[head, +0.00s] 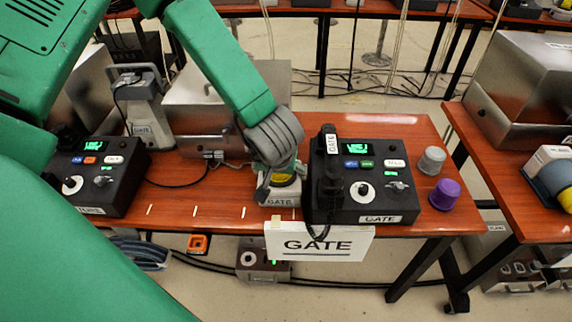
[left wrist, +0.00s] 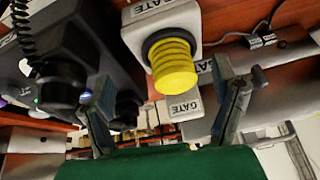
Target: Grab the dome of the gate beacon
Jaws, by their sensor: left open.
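The gate beacon has a ribbed yellow dome (head: 285,179) on a pale base labelled GATE (head: 279,201), at the table's front edge left of the gate phone console. In the left wrist view the dome (left wrist: 174,68) shows large, with a dark collar. My left gripper (head: 278,185) comes down over the beacon and partly hides the dome. In the left wrist view its two fingers (left wrist: 163,88) are apart, one on each side of the dome's picture. Contact with the dome cannot be told. My right gripper is not in view.
The black gate console (head: 377,195) with its handset (head: 328,180) stands close right of the beacon. A grey knob (head: 431,161) and a purple knob (head: 445,194) stand farther right. Another console (head: 98,178) is at left. A GATE sign (head: 320,244) hangs at the front edge.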

